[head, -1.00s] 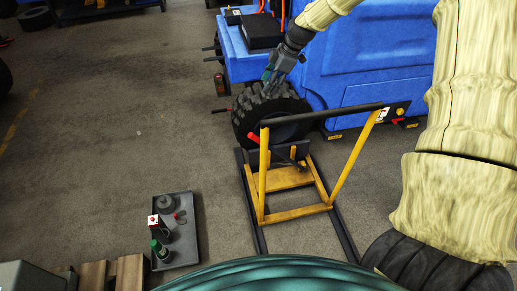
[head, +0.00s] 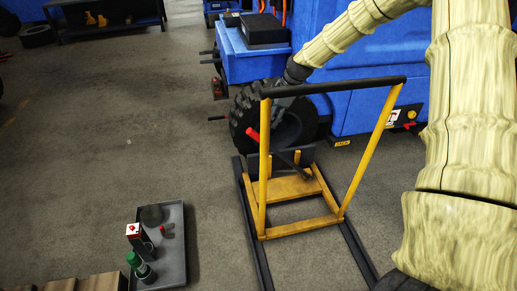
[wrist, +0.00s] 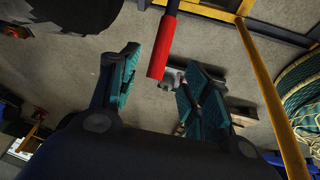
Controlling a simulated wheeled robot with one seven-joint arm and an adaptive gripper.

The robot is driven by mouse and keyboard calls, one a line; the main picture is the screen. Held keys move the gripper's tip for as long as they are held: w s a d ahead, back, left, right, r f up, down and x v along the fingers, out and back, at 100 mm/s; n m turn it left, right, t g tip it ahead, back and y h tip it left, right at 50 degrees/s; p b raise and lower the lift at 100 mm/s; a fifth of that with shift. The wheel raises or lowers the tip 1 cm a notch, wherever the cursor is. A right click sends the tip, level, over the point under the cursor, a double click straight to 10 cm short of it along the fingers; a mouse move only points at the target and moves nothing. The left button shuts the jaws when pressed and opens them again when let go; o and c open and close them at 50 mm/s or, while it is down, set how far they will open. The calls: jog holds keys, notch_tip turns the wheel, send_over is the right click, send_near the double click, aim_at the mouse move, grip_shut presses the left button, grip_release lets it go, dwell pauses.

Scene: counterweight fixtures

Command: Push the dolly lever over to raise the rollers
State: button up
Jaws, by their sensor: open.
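The dolly (head: 330,225) is a yellow frame with a black crossbar handle on dark floor rails. Its lever is a dark rod with a red grip (head: 252,135), leaning up to the left beside the left upright. A large black tyre (head: 240,115) stands just beyond it. My gripper is mostly hidden in the head view, where my arm passes down behind the handle. In the wrist view my gripper (wrist: 162,60) is open, with teal-padded fingers apart. The red grip (wrist: 164,45) shows between the fingertips; whether it touches either finger I cannot tell.
A blue vehicle (head: 360,65) stands behind the tyre. A grey tray (head: 175,260) with a green-capped bottle, a red-and-white box and other items lies on the floor at lower left. Open floor (head: 90,160) spreads to the left.

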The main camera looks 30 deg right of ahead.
aim_at(259, 138)
jog(key=b+x, duration=0.2)
jog(key=x, duration=0.4)
jog(key=b+x, duration=0.3)
jog(key=x, duration=0.3)
jog(key=shift+s+d+f+b, duration=0.15)
jog(key=shift+d+f+b, duration=0.05)
jog(key=shift+f+b, duration=0.1)
jog(key=shift+r, duration=0.1)
grip_shut()
